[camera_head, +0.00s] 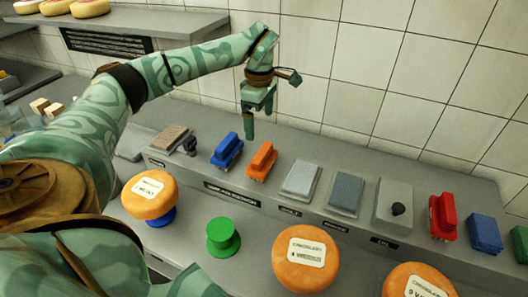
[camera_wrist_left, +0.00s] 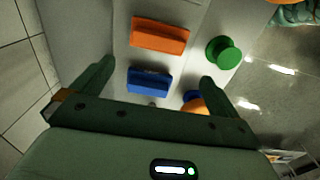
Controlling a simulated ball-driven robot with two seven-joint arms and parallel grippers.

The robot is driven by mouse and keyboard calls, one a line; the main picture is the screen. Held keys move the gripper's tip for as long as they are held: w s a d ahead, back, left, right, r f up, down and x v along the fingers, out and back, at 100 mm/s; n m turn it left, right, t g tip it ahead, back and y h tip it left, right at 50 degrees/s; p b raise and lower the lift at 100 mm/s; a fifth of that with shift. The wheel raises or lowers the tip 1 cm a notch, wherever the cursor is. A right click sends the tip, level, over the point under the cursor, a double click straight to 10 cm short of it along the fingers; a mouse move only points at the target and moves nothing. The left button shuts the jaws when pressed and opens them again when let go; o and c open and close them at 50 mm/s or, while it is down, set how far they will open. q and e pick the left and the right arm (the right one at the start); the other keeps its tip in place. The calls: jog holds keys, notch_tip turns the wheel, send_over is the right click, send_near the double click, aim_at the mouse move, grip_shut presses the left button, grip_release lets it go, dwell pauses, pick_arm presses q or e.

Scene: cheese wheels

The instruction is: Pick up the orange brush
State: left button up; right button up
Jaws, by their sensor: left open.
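The orange brush (camera_head: 262,161) lies on the grey raised shelf in the head view, just right of a blue brush (camera_head: 227,150). In the left wrist view the orange brush (camera_wrist_left: 160,36) is near the top, beyond the fingertips, and the blue brush (camera_wrist_left: 150,80) lies between the fingers. My left gripper (camera_head: 249,128) points down above the shelf, behind and over the two brushes. In the left wrist view it (camera_wrist_left: 153,75) is open, fingers wide apart, with nothing held. My right gripper is not in view.
Grey pads (camera_head: 301,180), a red brush (camera_head: 443,215) and another blue brush (camera_head: 484,233) stand along the shelf to the right. Cheese wheels (camera_head: 306,258) and a green spool (camera_head: 223,237) stand on the lower counter in front. A tiled wall (camera_head: 360,90) rises close behind.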

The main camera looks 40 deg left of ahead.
aim_at(262, 152)
pick_arm(q)
jog(key=f, duration=0.4)
jog(key=f+b, duration=0.1)
jog(key=f, duration=0.7)
jog(key=shift+w+d+f+b, duration=0.2)
jog(key=shift+w+f+b, duration=0.05)
jog(key=shift+b, duration=0.05)
jog(key=c, duration=0.8)
